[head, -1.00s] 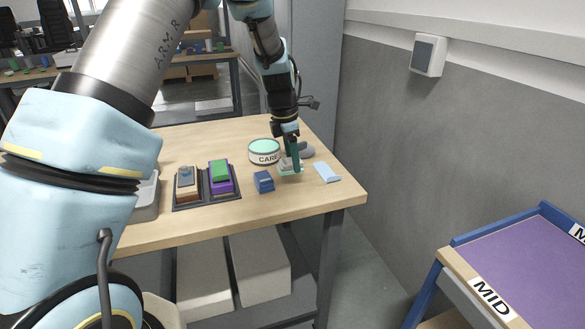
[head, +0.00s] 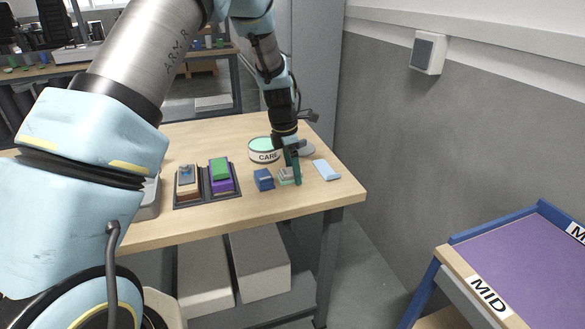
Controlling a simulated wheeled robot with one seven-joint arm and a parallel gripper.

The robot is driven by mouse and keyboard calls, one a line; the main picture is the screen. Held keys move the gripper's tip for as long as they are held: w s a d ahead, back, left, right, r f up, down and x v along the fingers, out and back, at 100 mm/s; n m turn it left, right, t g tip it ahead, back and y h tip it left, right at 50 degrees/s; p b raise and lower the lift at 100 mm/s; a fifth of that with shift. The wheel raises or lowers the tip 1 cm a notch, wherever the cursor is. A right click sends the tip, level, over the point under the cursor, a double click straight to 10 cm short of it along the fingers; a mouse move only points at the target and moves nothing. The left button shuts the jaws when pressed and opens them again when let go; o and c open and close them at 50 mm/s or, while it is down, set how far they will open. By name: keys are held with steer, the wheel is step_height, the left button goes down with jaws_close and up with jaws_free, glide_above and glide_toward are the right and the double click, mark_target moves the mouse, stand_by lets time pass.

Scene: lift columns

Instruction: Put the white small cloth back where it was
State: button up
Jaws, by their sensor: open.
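A small pale, whitish-green piece (head: 286,176), likely the white small cloth, lies near the right end of the wooden table (head: 240,215). It looks folded or stacked, and my gripper hides part of it. My gripper (head: 294,175) points down with its teal fingers right at this piece, overlapping its right side in the picture. The fingers are open. I cannot tell whether the piece lies between them or whether they touch it.
A blue folded piece (head: 263,180) sits just left, and a light-blue cloth (head: 326,169) lies to the right. Behind are a round tin marked CARE (head: 264,151) and a grey object (head: 306,149). A dark tray (head: 207,199) holds brown, purple and green blocks.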

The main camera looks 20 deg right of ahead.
mark_target(286, 172)
step_height(286, 172, up, 12)
steer(key=a+b, duration=0.1)
steer(key=b, duration=0.1)
steer(key=shift+a, duration=0.4)
steer(key=w+a+m, duration=0.1)
steer(key=a+m, duration=0.3)
steer(key=a, duration=0.9)
steer(key=s+a+f+m+t, duration=0.1)
steer(key=s+a+m, duration=0.5)
steer(key=a, duration=0.5)
steer(key=s+a+f+m+y, duration=0.1)
steer(key=s+a+m, duration=0.5)
steer(key=a, duration=0.5)
steer(key=shift+a+m+t+y, duration=0.3)
steer(key=shift+m+t, duration=0.1)
steer(key=shift+m, duration=0.5)
